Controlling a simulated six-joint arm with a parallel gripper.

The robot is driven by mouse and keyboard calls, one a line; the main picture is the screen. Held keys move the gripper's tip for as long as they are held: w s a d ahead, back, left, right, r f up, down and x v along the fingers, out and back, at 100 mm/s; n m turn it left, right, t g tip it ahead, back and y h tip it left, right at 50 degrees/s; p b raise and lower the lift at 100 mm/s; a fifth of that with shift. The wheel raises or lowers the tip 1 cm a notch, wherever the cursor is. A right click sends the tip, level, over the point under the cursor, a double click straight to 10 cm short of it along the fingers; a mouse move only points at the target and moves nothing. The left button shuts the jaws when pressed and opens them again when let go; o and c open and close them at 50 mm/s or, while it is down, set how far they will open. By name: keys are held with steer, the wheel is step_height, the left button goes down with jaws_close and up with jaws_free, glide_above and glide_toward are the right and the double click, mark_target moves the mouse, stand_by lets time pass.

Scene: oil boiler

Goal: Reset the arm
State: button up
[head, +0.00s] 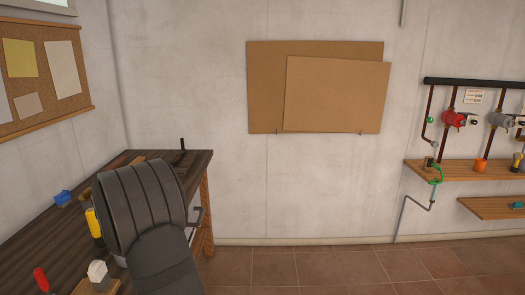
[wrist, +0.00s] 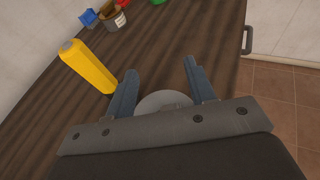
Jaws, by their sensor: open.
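My gripper (wrist: 162,85) shows in the wrist view, with its two blue-grey fingers apart and nothing between the tips. It is above the dark wooden workbench (wrist: 165,45). A round light-grey thing shows partly behind the gripper's base, and I cannot tell what it is. In the head view my dark arm covers the right part of the workbench (head: 40,235), and the gripper's fingers are hidden there.
A blue object (wrist: 88,18) and a small grey container (wrist: 112,18) lie farther off. In the head view, a red-handled tool (head: 40,278) is at the front. Pipes and shelves (head: 465,172) are at the right wall.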

step_height(320, 180, up, 6)
steer(key=d+f+m+h, duration=0.3)
steer(key=d+f, duration=0.1)
steer(key=d, duration=1)
steer(key=s+d+f+m+h, duration=0.1)
steer(key=d+f+m+h, duration=0.2)
steer(key=d, duration=1.1)
steer(key=s+d+f+m+t+h, duration=0.1)
steer(key=d+f+h, duration=0.3)
steer(key=d, duration=1.1)
step_height(320, 180, down, 2)
steer(key=shift+s+f+m+h, duration=0.15)
steer(key=shift+m+h, duration=0.25)
steer(key=shift+m, duration=0.5)
steer(key=shift+d, duration=0.1)
